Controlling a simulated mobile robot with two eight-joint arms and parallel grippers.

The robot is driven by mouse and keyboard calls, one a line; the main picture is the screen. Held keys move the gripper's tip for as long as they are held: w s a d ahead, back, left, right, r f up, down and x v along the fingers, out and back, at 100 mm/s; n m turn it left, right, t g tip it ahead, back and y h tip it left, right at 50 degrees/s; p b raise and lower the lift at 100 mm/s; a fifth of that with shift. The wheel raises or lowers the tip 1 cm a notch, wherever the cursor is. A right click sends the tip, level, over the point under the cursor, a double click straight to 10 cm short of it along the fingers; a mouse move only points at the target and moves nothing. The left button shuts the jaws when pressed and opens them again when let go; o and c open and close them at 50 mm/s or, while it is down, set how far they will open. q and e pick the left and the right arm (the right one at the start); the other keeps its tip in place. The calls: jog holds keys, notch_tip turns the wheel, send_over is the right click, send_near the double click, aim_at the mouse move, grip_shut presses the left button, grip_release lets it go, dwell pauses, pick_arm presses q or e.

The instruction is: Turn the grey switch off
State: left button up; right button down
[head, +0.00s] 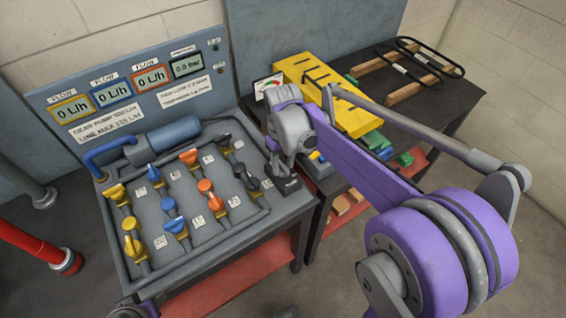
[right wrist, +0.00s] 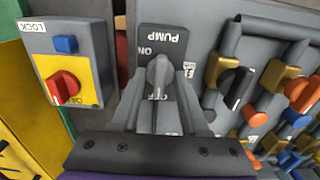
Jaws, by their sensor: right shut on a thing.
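The grey switch (right wrist: 158,72) is a rotary knob on a dark grey plate marked PUMP, with ON and OFF printed upside down in the right wrist view. Its handle stands upright in that view, with its lower end near the OFF mark. My right gripper (right wrist: 158,108) is shut on the switch, one grey finger on each side of it. In the head view my right gripper (head: 284,184) is at the right edge of the valve panel, and it and the arm hide the switch. My left gripper is not in view.
A LOCK box with a red knob (right wrist: 62,86) is beside the switch. Several coloured valves (head: 175,224) fill the panel (head: 200,262). Gauges (head: 110,91) read 0. A yellow case (head: 325,88) and a black rack (head: 408,62) lie on the dark table behind.

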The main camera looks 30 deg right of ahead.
aim_at(283, 166)
dwell(0.5)
jog(key=shift+c, duration=2)
grip_release()
notch_tip(283, 166, up, 11)
jog(key=shift+p, duration=0.45)
jog(key=shift+f, duration=0.1)
jog(key=s+a+f+t+p, duration=0.1)
jog(key=s+a+f+t, duration=0.1)
jog(key=s, duration=0.6)
jog(key=s+a+f+t+p, duration=0.2)
jog(key=s+a+f, duration=0.3)
jog(key=s, duration=0.3)
jog(key=shift+f+m+t, duration=0.4)
jog(key=shift+f+t, duration=0.2)
jog(key=shift+t, duration=0.1)
